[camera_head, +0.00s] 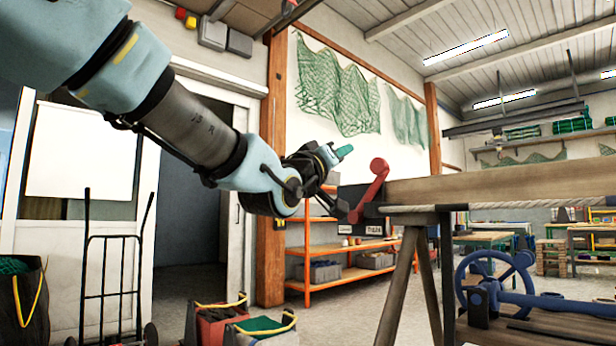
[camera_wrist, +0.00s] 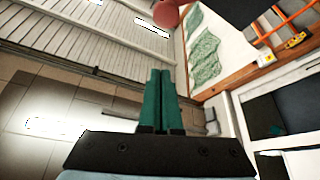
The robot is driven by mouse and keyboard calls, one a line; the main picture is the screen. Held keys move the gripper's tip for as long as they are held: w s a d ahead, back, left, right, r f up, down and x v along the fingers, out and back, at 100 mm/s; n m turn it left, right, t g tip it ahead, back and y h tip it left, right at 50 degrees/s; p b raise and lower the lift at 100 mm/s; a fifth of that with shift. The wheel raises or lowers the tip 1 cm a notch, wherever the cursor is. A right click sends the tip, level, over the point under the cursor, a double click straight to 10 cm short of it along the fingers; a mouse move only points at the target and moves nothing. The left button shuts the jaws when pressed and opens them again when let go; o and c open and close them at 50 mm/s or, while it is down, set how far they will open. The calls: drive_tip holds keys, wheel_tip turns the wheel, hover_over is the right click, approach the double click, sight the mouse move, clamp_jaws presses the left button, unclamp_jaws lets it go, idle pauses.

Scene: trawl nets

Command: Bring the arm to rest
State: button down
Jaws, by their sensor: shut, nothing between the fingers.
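My arm reaches from the upper left to the middle of the head view. My gripper (camera_head: 345,151) is at its end, in the air, with green fingertips pointing to the right. In the wrist view, my gripper (camera_wrist: 159,75) shows its two green fingers side by side, shut, with nothing between them. A red lever (camera_head: 372,188) with a round knob stands just right of my gripper in the head view, apart from it. A round reddish knob (camera_wrist: 166,13) also shows beyond the fingertips at the top of the wrist view.
A wooden beam (camera_head: 480,183) on trestle legs stands right of the lever. An orange shelf (camera_head: 350,274) with boxes is behind. A blue handwheel machine (camera_head: 500,290) is lower right. A hand truck (camera_head: 110,270) and tool bags (camera_head: 215,318) stand lower left. Green nets (camera_head: 338,90) hang on the wall.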

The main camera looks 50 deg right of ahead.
drive_tip(key=w+a+f+n+t+y, duration=0.25)
drive_tip(key=w+a+f+y, duration=0.3)
drive_tip(key=w+f, duration=0.5)
drive_tip(key=w+a+f+n+t+y, duration=0.1)
drive_tip(key=w+a+f+t+y, duration=0.25)
drive_tip(key=w+a+f, duration=0.55)
drive_tip(key=w+a+f+n+y, duration=0.1)
drive_tip(key=w+a+f+y, duration=0.3)
drive_tip(key=a+f, duration=0.4)
drive_tip(key=w+a+f+n+y, duration=0.2)
drive_tip(key=w+a+f+y, duration=0.25)
drive_tip(key=a+f, duration=0.35)
drive_tip(key=s+a+f+n+g+y, duration=0.15)
drive_tip(key=s+a+f, duration=0.3)
drive_tip(key=a, duration=0.45)
drive_tip(key=s+a+f+n+g+y, duration=0.1)
drive_tip(key=s+a+f+g+y, duration=0.15)
drive_tip(key=s+a+f, duration=0.4)
drive_tip(key=s+a+f+n+g+y, duration=0.1)
drive_tip(key=a+f+g, duration=0.2)
drive_tip(key=a, duration=0.8)
wheel_tip(320, 180, up, 27)
drive_tip(key=p, duration=2.7)
drive_tip(key=shift+s+r+g+p, duration=0.2)
drive_tip(key=shift+s+g+p, duration=0.1)
drive_tip(key=shift+s+p, duration=0.1)
